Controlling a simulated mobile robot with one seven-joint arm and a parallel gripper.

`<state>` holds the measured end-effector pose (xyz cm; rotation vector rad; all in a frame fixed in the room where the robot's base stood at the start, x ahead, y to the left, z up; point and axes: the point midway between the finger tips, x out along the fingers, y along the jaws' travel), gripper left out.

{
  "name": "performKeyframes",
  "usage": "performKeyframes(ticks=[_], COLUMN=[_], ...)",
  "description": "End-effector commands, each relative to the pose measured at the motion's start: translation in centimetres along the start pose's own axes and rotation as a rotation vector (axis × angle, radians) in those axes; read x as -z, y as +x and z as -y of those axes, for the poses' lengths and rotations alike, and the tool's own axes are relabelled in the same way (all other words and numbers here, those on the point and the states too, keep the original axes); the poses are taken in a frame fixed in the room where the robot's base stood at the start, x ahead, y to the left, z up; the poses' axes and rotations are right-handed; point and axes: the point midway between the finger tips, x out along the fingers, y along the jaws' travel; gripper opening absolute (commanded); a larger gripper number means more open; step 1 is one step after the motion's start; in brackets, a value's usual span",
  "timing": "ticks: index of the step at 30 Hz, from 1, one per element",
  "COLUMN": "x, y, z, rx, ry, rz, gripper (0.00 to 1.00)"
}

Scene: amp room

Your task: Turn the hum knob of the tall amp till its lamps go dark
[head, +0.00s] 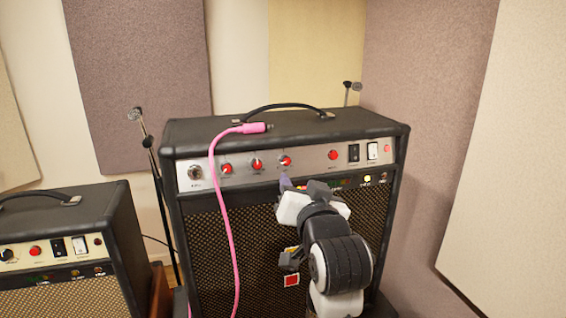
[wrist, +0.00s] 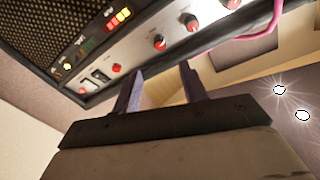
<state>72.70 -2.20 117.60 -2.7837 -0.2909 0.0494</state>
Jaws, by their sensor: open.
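The tall amp (head: 230,260) stands in the middle of the head view, black with a silver control panel. Several red-capped knobs (head: 256,164) line that panel; their labels are too small to read, so I cannot tell which is the hum knob. On the dark strip below, a yellow lamp (head: 367,179) is lit. In the wrist view a lamp bar (wrist: 119,18) glows yellow, orange and red. My gripper (head: 302,185) is in front of the amp, just below the panel, hiding part of the strip. In the wrist view its fingers (wrist: 160,84) are apart and empty, clear of the knobs.
A pink cable (head: 224,220) hangs down the amp's front from a plug on top, left of my gripper. A smaller amp (head: 70,240) stands at the left. Stands (head: 150,160) rise behind. Padded wall panels (head: 425,120) close off the right.

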Motion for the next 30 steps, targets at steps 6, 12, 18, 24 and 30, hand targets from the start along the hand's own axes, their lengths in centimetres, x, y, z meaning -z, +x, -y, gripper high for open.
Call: performKeyframes(ticks=[6, 12, 18, 24, 30], x=[0.2, 0.2, 0.1, 0.0, 0.0], y=[4.9, 8.6, 10.5, 10.9, 10.9], z=[0.1, 0.1, 0.1, 0.0, 0.0], rx=[0.0, -0.001, 0.0, 0.0, 0.0], ry=[0.001, 0.001, 0.0, -0.001, 0.0], rz=[0.005, 0.003, 0.002, 0.001, 0.0], gripper=[0.43, 0.43, 0.43, 0.43, 0.36])
